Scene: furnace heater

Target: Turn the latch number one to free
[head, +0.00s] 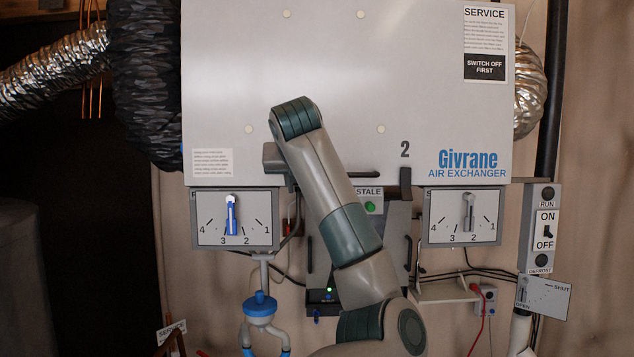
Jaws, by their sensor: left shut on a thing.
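My left arm rises from the bottom centre of the head view and bends at the lower edge of the pale air exchanger panel (330,60). My left gripper (287,176) is at that lower edge, left of centre, mostly behind my own arm. It is shut on what appears to be latch number one, which the gripper and arm hide, so its angle cannot be told. Latch number two (405,178) shows at the same edge to the right, upright below a printed 2. My right gripper is not in view.
A dial with a blue pointer (231,215) is left below the panel and a dial with a grey pointer (468,212) right. A blue-capped forked fitting (260,308) hangs below the left dial. An ON/OFF switch plate (545,230) stands right. A black duct (145,80) flanks the panel.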

